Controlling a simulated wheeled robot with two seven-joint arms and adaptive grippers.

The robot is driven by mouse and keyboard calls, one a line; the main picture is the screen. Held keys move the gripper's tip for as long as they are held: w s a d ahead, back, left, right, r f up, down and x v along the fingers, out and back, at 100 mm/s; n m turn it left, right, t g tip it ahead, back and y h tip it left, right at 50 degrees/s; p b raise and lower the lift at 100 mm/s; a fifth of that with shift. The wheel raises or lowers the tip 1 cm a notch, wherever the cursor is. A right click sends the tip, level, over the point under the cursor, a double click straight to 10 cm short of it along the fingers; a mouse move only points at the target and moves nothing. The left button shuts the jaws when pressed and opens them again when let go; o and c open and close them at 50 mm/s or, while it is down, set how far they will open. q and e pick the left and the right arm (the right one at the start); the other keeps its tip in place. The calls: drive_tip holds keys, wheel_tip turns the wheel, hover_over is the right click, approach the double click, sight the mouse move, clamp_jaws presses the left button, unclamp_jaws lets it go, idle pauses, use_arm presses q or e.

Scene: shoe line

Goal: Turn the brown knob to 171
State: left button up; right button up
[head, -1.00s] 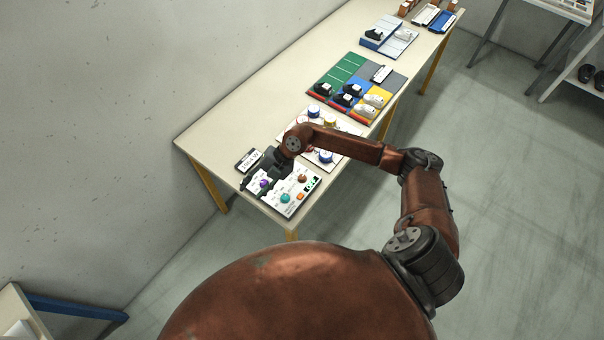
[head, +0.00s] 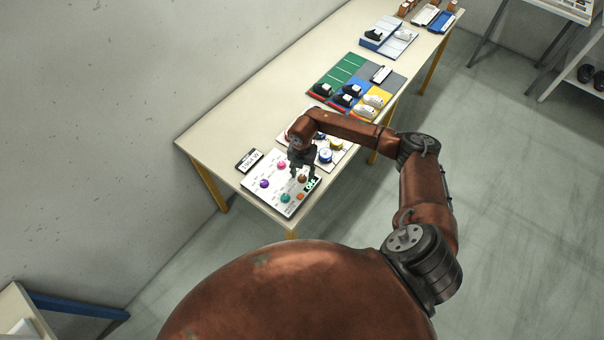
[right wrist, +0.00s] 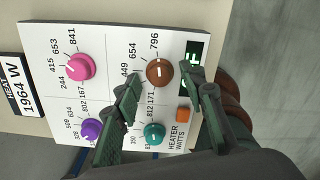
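The brown knob (right wrist: 160,72) is on a white panel (right wrist: 112,40). A short white mark on the knob runs roughly up and down in the right wrist view; I cannot tell what value it gives. Numbers 449, 654, 796 and 171 are printed near it, with 171 just below. My right gripper (right wrist: 168,90) is open, its fingers apart on either side just below the knob in that view; I see no contact. In the head view my right gripper (head: 302,172) is over the brown knob (head: 302,179). My left gripper is not in view.
A pink knob (right wrist: 79,66), a purple knob (right wrist: 91,129) and a teal knob (right wrist: 154,133) share the panel. An orange button (right wrist: 183,114) and a green-lit display (right wrist: 195,58) sit beside the brown knob. A sign (right wrist: 26,86) reads HEAT 1964 W.

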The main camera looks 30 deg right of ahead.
drive_tip(key=shift+f, duration=0.15)
drive_tip(key=shift+c, duration=0.5)
clamp_jaws()
